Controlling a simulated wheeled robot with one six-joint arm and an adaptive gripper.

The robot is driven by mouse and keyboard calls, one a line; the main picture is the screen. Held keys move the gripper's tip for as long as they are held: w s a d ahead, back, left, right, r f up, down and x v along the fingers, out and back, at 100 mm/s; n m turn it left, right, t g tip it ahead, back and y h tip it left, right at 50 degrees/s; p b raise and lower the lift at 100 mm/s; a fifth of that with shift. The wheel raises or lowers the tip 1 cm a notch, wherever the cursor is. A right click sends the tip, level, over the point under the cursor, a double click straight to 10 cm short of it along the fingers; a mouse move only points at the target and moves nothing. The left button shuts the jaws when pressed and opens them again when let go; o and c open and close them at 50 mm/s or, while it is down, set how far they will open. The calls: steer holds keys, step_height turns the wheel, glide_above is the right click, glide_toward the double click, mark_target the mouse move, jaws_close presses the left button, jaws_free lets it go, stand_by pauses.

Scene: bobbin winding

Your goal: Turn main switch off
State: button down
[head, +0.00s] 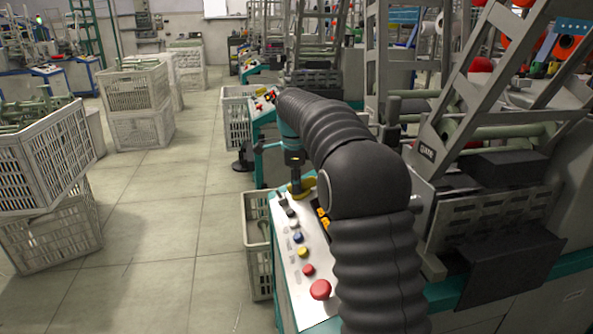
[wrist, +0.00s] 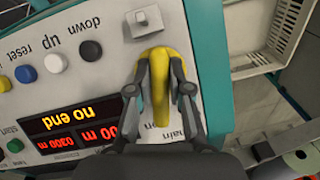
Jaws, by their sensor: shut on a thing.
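The main switch is a yellow rotary handle (wrist: 155,58) on the light grey control panel (wrist: 95,65), beside partly covered printed lettering in the wrist view. My gripper (wrist: 160,76) is shut on the handle, with one dark finger along each side. The handle lies roughly upright in the wrist picture; part of it is hidden by the fingers. In the head view, my gripper (head: 296,186) reaches down to the far end of the panel, where some yellow of the handle (head: 309,183) shows.
The panel carries several push buttons, including a red one (head: 320,289) at the near end, and a lit display (wrist: 70,125). A white crate (head: 256,232) stands left of the panel. The machine frame (head: 500,120) fills the right. The tiled aisle (head: 170,240) is open.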

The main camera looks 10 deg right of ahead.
steer(key=shift+r+n+g+p, duration=0.25)
steer(key=shift+n+g+p, duration=0.15)
steer(key=shift+n+p, duration=0.55)
steer(key=shift+w+f+n+g+p, duration=0.1)
steer(key=shift+f+n+g+p, duration=0.15)
steer(key=shift+n, duration=0.5)
steer(key=n+g, duration=0.2)
steer(key=n, duration=0.2)
steer(key=shift+n, duration=0.4)
steer(key=c, duration=1.1)
jaws_free()
